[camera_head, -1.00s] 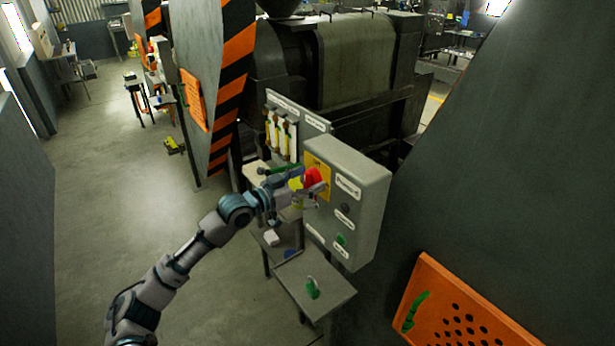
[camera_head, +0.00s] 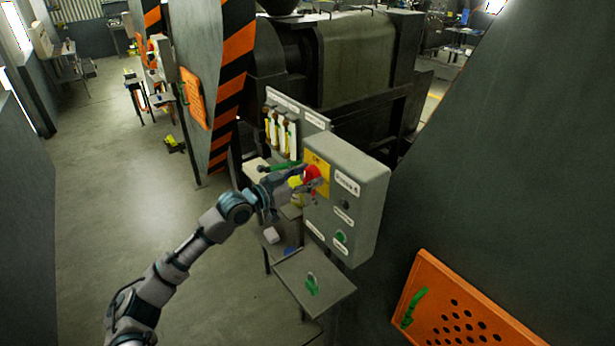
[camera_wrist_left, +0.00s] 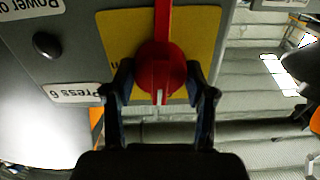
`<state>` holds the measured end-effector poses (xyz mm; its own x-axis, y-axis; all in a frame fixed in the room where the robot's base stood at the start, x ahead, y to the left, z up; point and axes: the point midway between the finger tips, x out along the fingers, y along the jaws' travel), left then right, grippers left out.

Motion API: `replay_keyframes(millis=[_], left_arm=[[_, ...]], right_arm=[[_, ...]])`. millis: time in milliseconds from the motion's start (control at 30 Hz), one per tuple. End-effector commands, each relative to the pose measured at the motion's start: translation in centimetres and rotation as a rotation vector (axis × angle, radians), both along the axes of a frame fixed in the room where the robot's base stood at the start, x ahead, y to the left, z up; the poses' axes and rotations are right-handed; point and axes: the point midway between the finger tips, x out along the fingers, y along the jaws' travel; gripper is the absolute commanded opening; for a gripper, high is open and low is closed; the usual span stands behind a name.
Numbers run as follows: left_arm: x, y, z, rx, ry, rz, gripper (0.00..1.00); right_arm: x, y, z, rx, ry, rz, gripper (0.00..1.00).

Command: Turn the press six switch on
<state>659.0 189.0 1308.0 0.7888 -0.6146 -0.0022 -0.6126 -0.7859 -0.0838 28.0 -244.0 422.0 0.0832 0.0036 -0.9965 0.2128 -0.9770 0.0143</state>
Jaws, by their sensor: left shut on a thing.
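In the head view the red knob (camera_head: 311,174) sits on the upper left of a grey control box (camera_head: 362,205). My left gripper (camera_wrist_left: 160,92) has its two dark fingers on either side of the knob and is shut on it. The fingers partly hide the knob in the head view, where the left gripper (camera_head: 306,184) also shows. My right gripper is in neither view.
The box also carries a dark button (camera_head: 345,204) and a green button (camera_head: 341,236). Below it is a small grey shelf (camera_head: 325,291) with a green-handled item. An orange perforated panel (camera_head: 470,315) stands at the lower right. Open floor (camera_head: 110,220) lies to the left.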

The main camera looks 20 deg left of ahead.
Motion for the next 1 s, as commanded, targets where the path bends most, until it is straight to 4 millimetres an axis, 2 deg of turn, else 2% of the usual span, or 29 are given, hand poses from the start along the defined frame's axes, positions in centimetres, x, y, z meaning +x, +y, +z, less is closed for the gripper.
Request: replay_keyframes(millis=[1000], left_arm=[[-0.25, -0.24, 0.06, 0.722, -0.570, 0.003, 0.20]], right_arm=[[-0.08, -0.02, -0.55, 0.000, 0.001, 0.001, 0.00]])
